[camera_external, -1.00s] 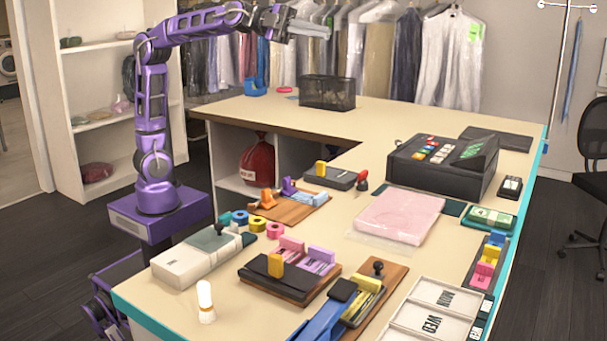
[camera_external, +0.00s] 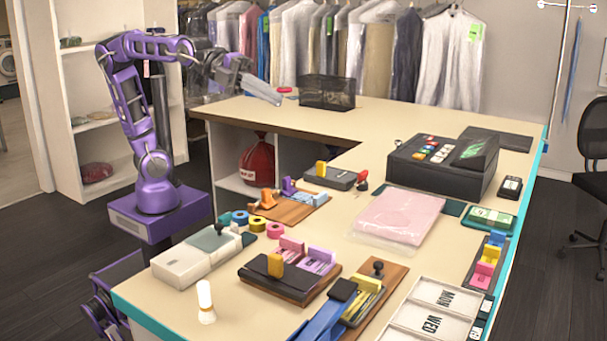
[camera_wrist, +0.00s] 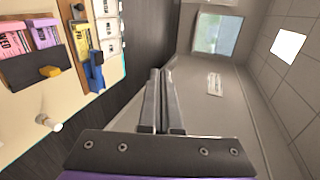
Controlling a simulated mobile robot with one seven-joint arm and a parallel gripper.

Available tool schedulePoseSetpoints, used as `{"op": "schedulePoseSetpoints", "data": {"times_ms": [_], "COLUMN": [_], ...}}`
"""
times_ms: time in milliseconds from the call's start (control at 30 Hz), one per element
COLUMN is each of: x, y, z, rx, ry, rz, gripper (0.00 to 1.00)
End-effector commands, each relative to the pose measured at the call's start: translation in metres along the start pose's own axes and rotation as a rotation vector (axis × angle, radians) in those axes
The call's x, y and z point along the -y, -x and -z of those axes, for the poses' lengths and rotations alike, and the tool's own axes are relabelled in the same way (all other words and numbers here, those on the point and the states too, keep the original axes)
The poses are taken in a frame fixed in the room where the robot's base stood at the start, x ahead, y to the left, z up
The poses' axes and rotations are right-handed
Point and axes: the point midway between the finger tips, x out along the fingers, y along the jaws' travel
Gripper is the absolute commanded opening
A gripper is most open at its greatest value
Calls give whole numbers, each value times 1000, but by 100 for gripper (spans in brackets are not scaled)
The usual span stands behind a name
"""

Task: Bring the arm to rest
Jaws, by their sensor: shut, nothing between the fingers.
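My gripper (camera_external: 264,91) is in the air above the counter's far left part, left of the black mesh basket, pointing right and slightly down. Its long grey fingers are together and hold nothing. In the wrist view the gripper (camera_wrist: 159,75) also shows its fingers side by side, with the dark floor and a grey wall beyond them.
The counter (camera_external: 250,113) has clear room at its back left. A black mesh basket (camera_external: 327,92) stands near the gripper. Bagged garments (camera_external: 380,55) hang behind. Stamps, a pink packet (camera_external: 400,215) and a dark register (camera_external: 440,165) fill the front and right.

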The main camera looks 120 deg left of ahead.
Motion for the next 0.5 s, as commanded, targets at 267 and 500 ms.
{"op": "schedulePoseSetpoints", "data": {"times_ms": [267,500], "x": [-86,-160], "y": [61,137], "z": [-18,-55], "rx": [138,300], "ry": [365,814], "rz": [-200,-324], "gripper": [0,0]}}
